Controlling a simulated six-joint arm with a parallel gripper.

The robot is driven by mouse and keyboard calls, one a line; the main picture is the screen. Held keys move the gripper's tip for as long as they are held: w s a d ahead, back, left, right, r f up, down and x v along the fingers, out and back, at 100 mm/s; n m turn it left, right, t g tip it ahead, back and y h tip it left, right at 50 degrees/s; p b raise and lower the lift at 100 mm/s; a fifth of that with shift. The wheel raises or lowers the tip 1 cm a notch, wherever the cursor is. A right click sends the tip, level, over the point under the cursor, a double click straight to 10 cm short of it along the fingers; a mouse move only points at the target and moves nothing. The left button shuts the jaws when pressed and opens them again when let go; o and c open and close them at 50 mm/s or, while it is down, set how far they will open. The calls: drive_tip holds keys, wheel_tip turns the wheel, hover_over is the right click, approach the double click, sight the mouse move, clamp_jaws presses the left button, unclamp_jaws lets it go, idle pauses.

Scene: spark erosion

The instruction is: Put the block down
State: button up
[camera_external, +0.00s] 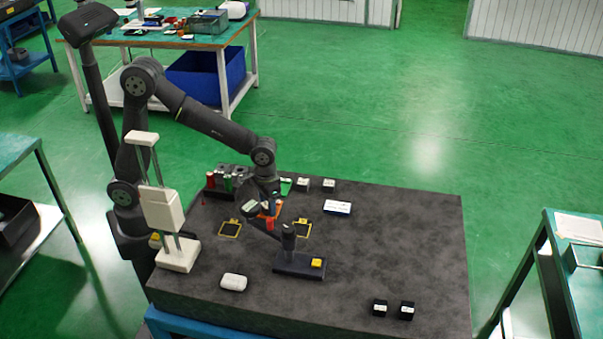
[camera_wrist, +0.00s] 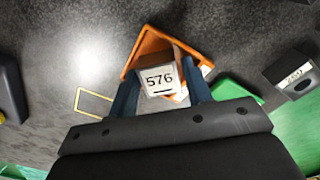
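In the wrist view a pale block (camera_wrist: 159,80) marked "576" sits between the two blue fingers of my gripper (camera_wrist: 161,66). The fingers lie close along both its sides, and my gripper looks shut on it. An orange tray (camera_wrist: 150,42) with raised walls lies below and around the block in that view. I cannot tell whether the block touches the tray floor. In the external view my gripper (camera_external: 266,200) is low over the orange tray (camera_external: 278,209); the arm hides most of the block there.
A green tray (camera_wrist: 232,90) and a dark labelled block (camera_wrist: 297,82) lie to the right in the wrist view. A yellow-edged square (camera_wrist: 92,103) is at left. A microscope-like stand (camera_external: 300,264) and a white press-like device (camera_external: 165,212) stand nearby.

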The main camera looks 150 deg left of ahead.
sight(267, 204)
wheel_tip(267, 204, up, 12)
drive_tip(key=shift+r, duration=0.2)
idle(0.4)
wheel_tip(267, 204, down, 12)
drive_tip(key=shift+f, duration=0.15)
drive_tip(key=shift+a+r, duration=0.1)
drive_tip(key=shift+r, duration=1.6)
